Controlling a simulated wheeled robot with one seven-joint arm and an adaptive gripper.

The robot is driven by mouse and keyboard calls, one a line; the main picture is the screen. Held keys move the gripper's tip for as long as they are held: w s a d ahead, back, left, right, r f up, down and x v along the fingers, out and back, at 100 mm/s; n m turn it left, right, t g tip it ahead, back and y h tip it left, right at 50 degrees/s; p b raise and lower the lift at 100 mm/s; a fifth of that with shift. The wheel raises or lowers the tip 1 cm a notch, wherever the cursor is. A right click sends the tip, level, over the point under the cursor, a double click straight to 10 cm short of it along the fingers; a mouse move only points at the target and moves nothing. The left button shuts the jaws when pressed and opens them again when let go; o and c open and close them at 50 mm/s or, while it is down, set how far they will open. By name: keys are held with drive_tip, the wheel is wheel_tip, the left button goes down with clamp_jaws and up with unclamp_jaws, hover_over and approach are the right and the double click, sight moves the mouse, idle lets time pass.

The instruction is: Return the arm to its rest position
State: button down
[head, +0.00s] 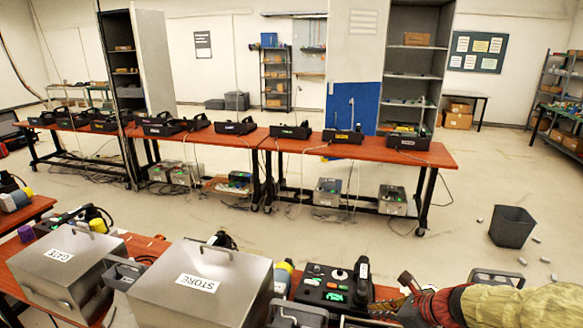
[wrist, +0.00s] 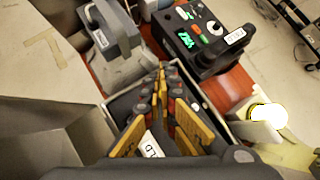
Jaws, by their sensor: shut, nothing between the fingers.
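My gripper (wrist: 160,80) is shut and empty in the wrist view, its yellow and dark fingers meeting at the tips. It is over a grey open-topped tray (wrist: 117,101), partly hidden by the fingers. A white label with partly hidden letters shows between the fingers. In the head view my arm (head: 510,304), in an olive-yellow sleeve with a red cuff, reaches in from the lower right. Its end is just right of a black phone unit (head: 312,284) with a green display. That unit also shows in the wrist view (wrist: 203,55), up and right of the fingertips.
Metal boxes marked GATE (head: 60,268) and STORE (head: 207,290) stand on the near bench. A grey handled box (wrist: 115,35) and a glowing lamp (wrist: 267,116) are near the gripper. A long red table (head: 350,151) holds several phones. A bin (head: 511,226) stands on open floor.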

drive_tip(key=s+a+r+n+h, duration=0.1)
drive_tip(key=s+a+r+n, duration=0.1)
drive_tip(key=s+n, duration=0.4)
drive_tip(key=s+a+r+n+g+h, duration=0.1)
drive_tip(key=s+a+r+n, duration=0.1)
drive_tip(key=s+r+n, duration=0.2)
drive_tip(key=s+a+r+n+g, duration=0.1)
drive_tip(key=s+a+r+n, duration=0.2)
drive_tip(key=s+n, duration=0.5)
drive_tip(key=shift+a+r+n+h, duration=0.1)
drive_tip(key=shift+r+n+h, duration=0.1)
drive_tip(key=shift+n, duration=0.45)
drive_tip(key=shift+r+n+h, duration=0.2)
drive_tip(key=shift+n, duration=0.45)
drive_tip(key=s+n, duration=0.1)
drive_tip(key=n, duration=0.1)
drive_tip(key=s+d+r+n+h, duration=0.1)
drive_tip(key=s+n, duration=0.1)
drive_tip(key=s+d+n+h, duration=0.1)
drive_tip(key=shift+s+d+r+n+t, duration=0.25)
drive_tip(key=shift+s+r+n+t, duration=0.05)
drive_tip(key=shift+s+r+n, duration=0.1)
drive_tip(key=shift+s+d+n, duration=0.15)
drive_tip(key=shift+d+n, duration=0.1)
drive_tip(key=shift+n, duration=0.05)
